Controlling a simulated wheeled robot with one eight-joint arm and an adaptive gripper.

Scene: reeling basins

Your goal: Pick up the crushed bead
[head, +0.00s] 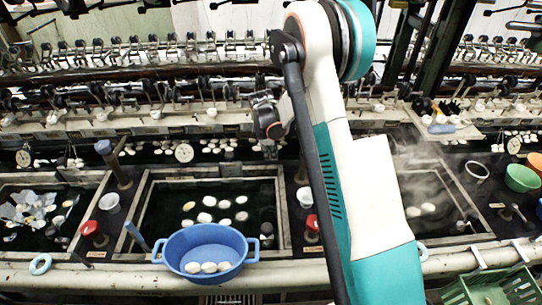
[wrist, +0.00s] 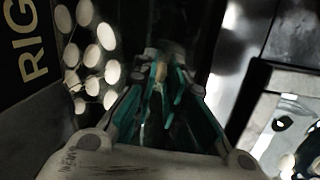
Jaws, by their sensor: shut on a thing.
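My gripper (wrist: 162,76) is shut on a small tan piece in the wrist view, which I take to be the crushed bead (wrist: 160,71). Only a little of the bead shows between the teal-lined fingers; its shape is hard to make out. In the head view my gripper (head: 270,150) hangs over the back right part of the middle basin (head: 150,200). The bead cannot be made out there.
White cocoons (head: 207,217) float in the middle basin's dark water. A blue tub (head: 205,240) holding cocoons sits at its front edge. Crumpled pale pieces (head: 32,207) lie in the left basin. Steam rises at right, near a green bowl (head: 520,178).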

